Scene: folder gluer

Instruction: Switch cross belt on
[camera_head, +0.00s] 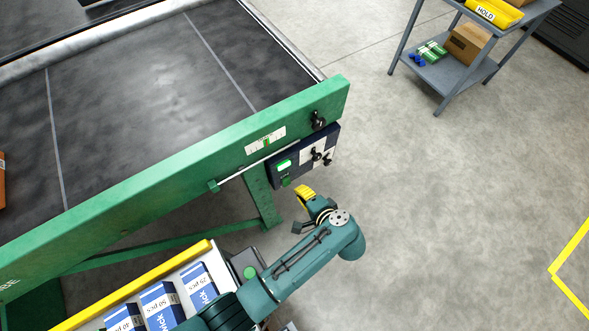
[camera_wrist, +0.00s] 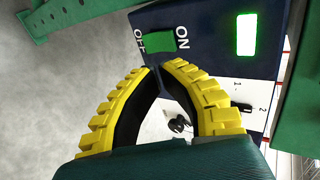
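A green rocker switch (camera_wrist: 160,39) sits on a dark blue control box, between the printed words ON and OFF. Which side is pressed I cannot tell. A bright green lit window (camera_wrist: 246,34) is beside it on the box. In the head view the control box (camera_head: 275,181) hangs on the green machine frame, with the small green switch (camera_head: 286,181) low on its left part. My gripper (camera_wrist: 158,68) has yellow ribbed fingers with their tips together, just short of the switch in the wrist view. It holds nothing. In the head view my gripper (camera_head: 303,194) is below the box.
Black knobs (camera_head: 316,155) stick out from the box's white plate. Another black knob (camera_head: 318,121) is above on the green frame (camera_head: 215,150). A tray with blue boxes (camera_head: 160,303) is at the lower left. A grey cart (camera_head: 453,78) stands at the upper right. The floor to the right is clear.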

